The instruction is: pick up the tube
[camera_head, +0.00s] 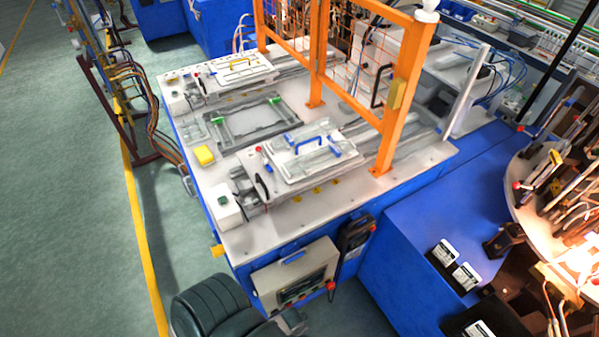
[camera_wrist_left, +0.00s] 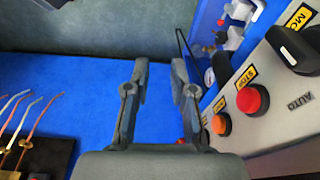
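Several thin bent tubes (camera_wrist_left: 24,140), copper-coloured with pale ends, stand from a dark holder (camera_wrist_left: 50,157) at the left edge of the left wrist view. I cannot tell which one is the task's tube. My left gripper (camera_wrist_left: 159,68) is in the middle of that view, its two grey fingers apart with nothing between them. It is to the right of the tubes and apart from them. Neither gripper shows in the head view. There, similar thin tubes (camera_head: 578,208) are crowded on a round station at the right, partly lit by a bright glow.
A panel with a red button (camera_wrist_left: 252,99) and an orange button (camera_wrist_left: 221,124) is close to the right of my left gripper. Orange posts (camera_head: 404,90) rise from a white-topped workbench (camera_head: 330,192). Labelled dark blocks (camera_head: 445,253) sit near the round station. Green floor (camera_head: 75,220) is clear at left.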

